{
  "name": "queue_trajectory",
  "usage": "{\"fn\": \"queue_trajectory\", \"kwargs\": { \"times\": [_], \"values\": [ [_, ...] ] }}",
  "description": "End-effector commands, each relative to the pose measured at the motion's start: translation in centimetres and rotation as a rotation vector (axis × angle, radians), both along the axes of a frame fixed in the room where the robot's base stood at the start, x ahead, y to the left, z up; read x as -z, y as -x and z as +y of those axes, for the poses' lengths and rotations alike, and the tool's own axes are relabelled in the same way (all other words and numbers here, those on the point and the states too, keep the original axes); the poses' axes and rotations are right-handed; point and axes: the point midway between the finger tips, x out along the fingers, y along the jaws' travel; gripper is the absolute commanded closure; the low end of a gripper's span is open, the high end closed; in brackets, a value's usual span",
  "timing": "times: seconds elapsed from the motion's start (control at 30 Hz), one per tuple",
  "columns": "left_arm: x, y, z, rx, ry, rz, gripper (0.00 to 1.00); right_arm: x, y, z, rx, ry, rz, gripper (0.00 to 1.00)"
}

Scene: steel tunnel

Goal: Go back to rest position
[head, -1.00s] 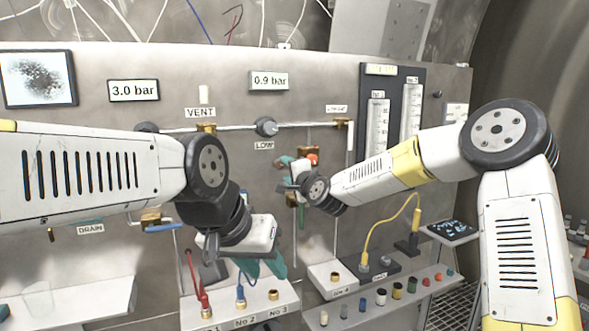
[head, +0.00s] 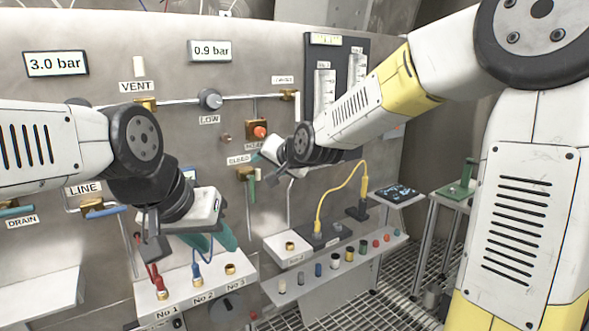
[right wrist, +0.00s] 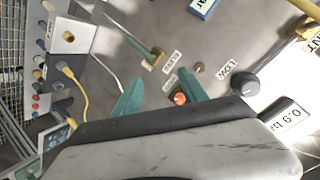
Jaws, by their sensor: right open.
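My left gripper (head: 215,240) hangs in front of the panel, above the shelf with the numbered sockets. Its teal fingers point down, partly hidden by its own body, and I cannot tell whether they hold anything. My right gripper (head: 262,157) is in front of the panel, just below the orange button (head: 260,132). In the right wrist view its two teal fingers (right wrist: 160,92) stand apart with nothing between them. The orange button (right wrist: 180,99) shows by one fingertip there, seemingly behind it on the panel.
The steel panel (head: 60,130) with pipes, valves and gauges stands close ahead. The numbered socket shelf (head: 190,290) holds a red plug and a blue plug. A lower shelf (head: 345,268) carries several coloured caps. A yellow cable (head: 340,190) arches above it. Grating floor shows at lower right.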

Motion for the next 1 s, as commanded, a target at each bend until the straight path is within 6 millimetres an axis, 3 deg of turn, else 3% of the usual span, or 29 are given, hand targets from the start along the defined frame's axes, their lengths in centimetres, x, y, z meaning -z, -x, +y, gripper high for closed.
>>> {"fn": "queue_trajectory", "kwargs": {
  "times": [0.1,0.3,0.5,0.6,0.7,1.0],
  "values": [
    [0.0,0.0,0.0,0.0,0.0,0.0,0.64,-0.2,4.4,-5.5,0.004,0.193,0.03,0.5],
    [0.0,0.0,0.0,0.0,0.0,0.0,0.64,0.5,13.4,-14.2,-0.002,0.424,0.141,0.5],
    [0.0,0.0,0.0,0.0,0.0,0.0,0.64,2.3,22.6,-20.0,-0.049,0.522,0.26,0.5],
    [0.0,0.0,0.0,0.0,0.0,0.0,0.64,3.2,25.7,-21.3,-0.078,0.535,0.3,0.5],
    [0.0,0.0,0.0,0.0,0.0,0.0,0.64,3.7,27.4,-21.9,-0.099,0.54,0.323,0.5],
    [0.0,0.0,0.0,0.0,0.0,0.0,0.64,4.0,28.1,-22.1,-0.109,0.542,0.334,0.5]
  ]
}}
